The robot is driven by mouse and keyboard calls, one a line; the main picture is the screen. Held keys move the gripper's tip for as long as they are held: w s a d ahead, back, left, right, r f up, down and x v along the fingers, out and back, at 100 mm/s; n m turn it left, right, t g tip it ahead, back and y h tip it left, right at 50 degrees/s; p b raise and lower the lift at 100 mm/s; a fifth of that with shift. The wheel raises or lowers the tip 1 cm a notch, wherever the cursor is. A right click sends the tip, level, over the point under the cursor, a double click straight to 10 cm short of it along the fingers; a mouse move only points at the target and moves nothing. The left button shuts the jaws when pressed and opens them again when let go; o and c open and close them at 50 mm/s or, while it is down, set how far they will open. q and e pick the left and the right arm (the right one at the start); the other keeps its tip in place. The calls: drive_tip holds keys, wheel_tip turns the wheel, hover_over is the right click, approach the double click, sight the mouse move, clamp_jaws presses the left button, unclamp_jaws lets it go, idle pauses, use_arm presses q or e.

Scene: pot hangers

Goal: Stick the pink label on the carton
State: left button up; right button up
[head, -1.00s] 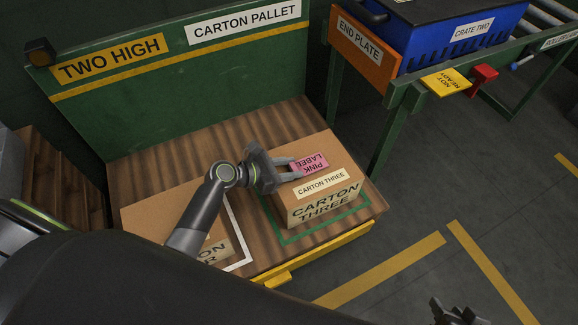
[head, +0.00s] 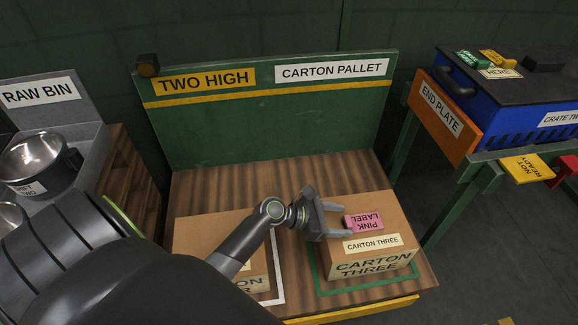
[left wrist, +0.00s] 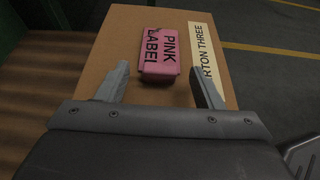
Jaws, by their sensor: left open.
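The pink label (head: 363,222) lies on the top face of carton three (head: 385,205), near its tag. It also shows in the left wrist view (left wrist: 159,54), flat on the brown carton (left wrist: 120,40). My left gripper (head: 345,223) is open over the carton. Its two fingertips point toward the label, and the label lies just beyond them, between their lines. In the left wrist view the fingers (left wrist: 160,80) stand apart with a gap between them. The label appears clear of both fingers. My right gripper is not seen now.
Another carton (head: 200,232) sits to the left, partly hidden by my arm. The green pallet back wall (head: 270,125) stands behind. An orange end plate (head: 440,115) and blue crate two (head: 510,110) are at the right. A raw bin (head: 85,105) with metal pots is at the left.

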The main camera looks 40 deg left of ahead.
use_arm(q)
drive_tip(key=shift+v, duration=0.75)
drive_tip(key=p+v, duration=0.3)
drive_tip(key=v, duration=1.1)
drive_tip(key=shift+s, duration=0.2)
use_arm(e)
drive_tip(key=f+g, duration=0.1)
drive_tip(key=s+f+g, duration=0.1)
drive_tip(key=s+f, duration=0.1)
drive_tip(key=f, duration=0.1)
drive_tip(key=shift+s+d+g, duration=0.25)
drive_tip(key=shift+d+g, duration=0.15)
use_arm(q)
drive_tip(key=shift+r, duration=0.1)
drive_tip(key=shift+c, duration=0.3)
